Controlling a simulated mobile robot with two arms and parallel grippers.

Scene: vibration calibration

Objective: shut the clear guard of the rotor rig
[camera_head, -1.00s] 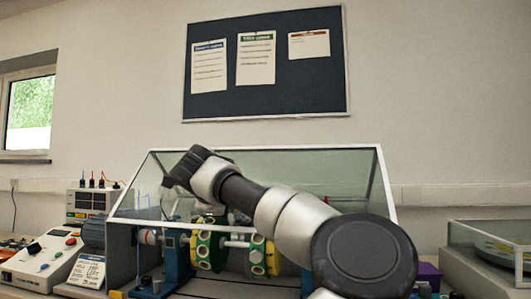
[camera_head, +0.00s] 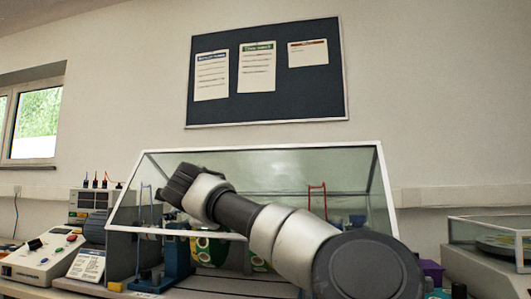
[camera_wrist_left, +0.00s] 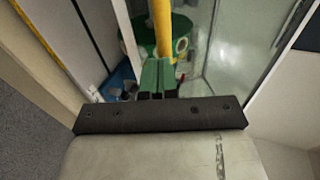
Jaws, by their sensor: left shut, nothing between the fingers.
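The clear guard (camera_head: 270,165) with its white frame stands over the rotor rig in the head view. Its lower front edge hangs above the rig's base, leaving a gap under it, so it looks partly open. Green rotor discs (camera_head: 207,250) with yellow parts show behind and below that edge. My left gripper (camera_head: 172,188) is in front of the guard's left part; contact cannot be told. In the left wrist view its shut, empty fingers (camera_wrist_left: 158,75) point at the rig, with a green disc and the guard's glass (camera_wrist_left: 235,50) beyond. My arm hides the guard's lower right part.
A control box (camera_head: 42,258) with coloured buttons and a small card (camera_head: 87,265) stand left of the rig. Another clear-topped case (camera_head: 490,240) is at the right. A notice board (camera_head: 265,75) hangs on the wall behind.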

